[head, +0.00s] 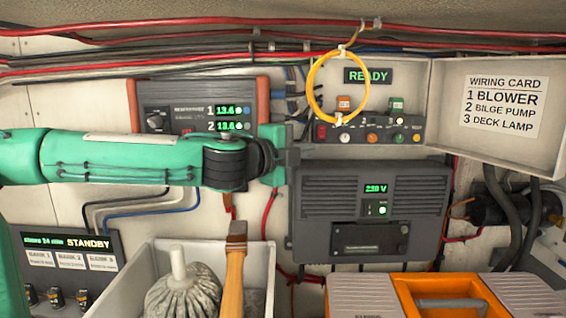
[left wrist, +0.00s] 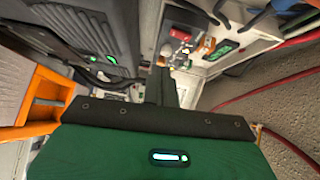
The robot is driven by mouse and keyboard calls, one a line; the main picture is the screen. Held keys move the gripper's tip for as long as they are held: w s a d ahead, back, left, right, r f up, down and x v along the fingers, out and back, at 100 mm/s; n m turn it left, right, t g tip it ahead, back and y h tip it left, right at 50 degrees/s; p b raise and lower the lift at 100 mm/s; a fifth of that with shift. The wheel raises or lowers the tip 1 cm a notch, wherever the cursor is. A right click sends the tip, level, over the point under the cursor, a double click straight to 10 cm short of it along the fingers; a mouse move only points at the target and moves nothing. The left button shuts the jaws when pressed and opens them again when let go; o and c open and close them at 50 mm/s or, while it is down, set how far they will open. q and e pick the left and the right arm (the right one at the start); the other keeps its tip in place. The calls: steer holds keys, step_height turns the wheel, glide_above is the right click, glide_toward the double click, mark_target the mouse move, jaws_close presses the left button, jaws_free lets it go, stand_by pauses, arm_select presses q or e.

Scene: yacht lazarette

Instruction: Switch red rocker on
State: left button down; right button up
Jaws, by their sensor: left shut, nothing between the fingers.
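The red rocker (head: 321,132) sits at the left end of a dark switch panel (head: 358,136) inside an open white box. It also shows as a red block in the left wrist view (left wrist: 181,35). My left gripper (head: 290,153) is shut and empty. In the head view its tip appears just left of and below the rocker, apart from it. In the left wrist view the shut fingers (left wrist: 160,86) point toward the panel. I cannot tell the rocker's tilt. A green READY display (head: 368,75) is lit above the panel. My right gripper is not in view.
A yellow cable loop (head: 311,88) hangs over the panel's left part. The opened lid with a wiring card (head: 502,104) stands to the right. A grey inverter (head: 335,187) is below, and a red-edged charger (head: 262,88) is left. A hammer (head: 233,280) stands in a bin.

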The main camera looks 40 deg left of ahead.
arm_select(q)
steer(key=s+b, duration=0.1)
steer(key=s, duration=0.5)
steer(key=shift+a+f+b, duration=0.25)
steer(key=shift+b, duration=0.1)
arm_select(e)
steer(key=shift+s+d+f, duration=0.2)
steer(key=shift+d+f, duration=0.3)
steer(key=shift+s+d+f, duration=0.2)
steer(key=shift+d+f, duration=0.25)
